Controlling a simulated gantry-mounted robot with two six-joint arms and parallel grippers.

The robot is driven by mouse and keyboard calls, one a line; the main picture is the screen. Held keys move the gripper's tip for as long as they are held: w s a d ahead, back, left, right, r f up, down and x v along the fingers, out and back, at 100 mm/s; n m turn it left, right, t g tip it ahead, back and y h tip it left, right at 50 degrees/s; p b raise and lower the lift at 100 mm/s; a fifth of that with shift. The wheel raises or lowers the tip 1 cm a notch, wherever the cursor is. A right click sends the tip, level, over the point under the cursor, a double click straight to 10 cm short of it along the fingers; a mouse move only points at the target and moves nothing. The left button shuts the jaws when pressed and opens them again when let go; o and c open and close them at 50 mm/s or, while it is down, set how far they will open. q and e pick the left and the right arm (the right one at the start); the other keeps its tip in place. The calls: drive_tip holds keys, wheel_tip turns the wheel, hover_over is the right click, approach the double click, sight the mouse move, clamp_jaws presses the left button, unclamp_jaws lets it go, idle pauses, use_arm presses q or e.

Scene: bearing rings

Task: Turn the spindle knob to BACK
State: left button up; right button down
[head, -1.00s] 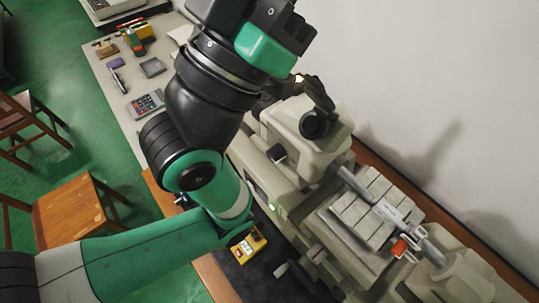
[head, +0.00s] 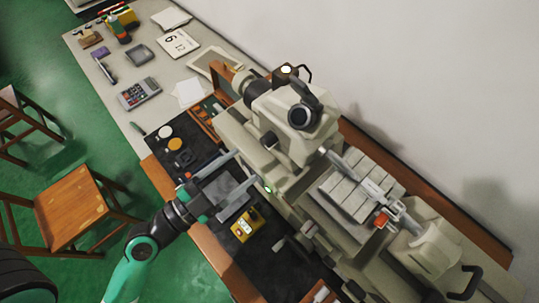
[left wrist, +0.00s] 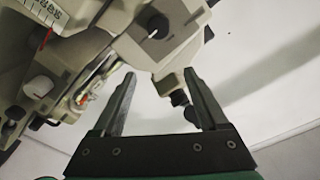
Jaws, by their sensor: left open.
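The cream machine (head: 240,140) stands along the wall. A dark knob (head: 269,143) sits on the front of its headstock. In the left wrist view a round black knob with a pale mark (left wrist: 158,25) lies beyond my fingertips; I take it to be the spindle knob, but no BACK label is readable. My left gripper (head: 240,170) is open and empty in front of the machine, below the headstock. Its two fingers also show in the left wrist view (left wrist: 159,76), apart from the knob. My right gripper is out of view.
A yellow box (head: 247,225) lies on the dark mat by my left gripper. A handle (head: 280,243) sticks out of the machine's front. A calculator (head: 139,92) and papers lie on the bench at upper left. A wooden chair (head: 78,210) stands on the green floor.

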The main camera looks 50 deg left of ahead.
sight(264, 145)
use_arm(q)
drive_tip(key=shift+n+y, duration=0.7)
drive_tip(key=shift+y, duration=0.1)
drive_tip(key=f, duration=0.1)
drive_tip(key=s+a+f, duration=0.1)
drive_tip(key=s+f, duration=0.1)
drive_tip(key=shift+a+f, duration=0.1)
drive_tip(key=shift+a, duration=0.25)
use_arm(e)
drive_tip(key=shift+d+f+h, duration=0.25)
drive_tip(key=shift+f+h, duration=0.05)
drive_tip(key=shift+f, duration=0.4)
use_arm(q)
drive_tip(key=w+p, duration=0.1)
drive_tip(key=w, duration=0.4)
drive_tip(key=w+p, duration=0.2)
drive_tip(key=w, duration=0.3)
drive_tip(key=shift+w+a, duration=0.2)
drive_tip(key=shift+w, duration=0.2)
drive_tip(key=shift+w+p, duration=0.3)
drive_tip(key=shift+w, duration=0.1)
clamp_jaws()
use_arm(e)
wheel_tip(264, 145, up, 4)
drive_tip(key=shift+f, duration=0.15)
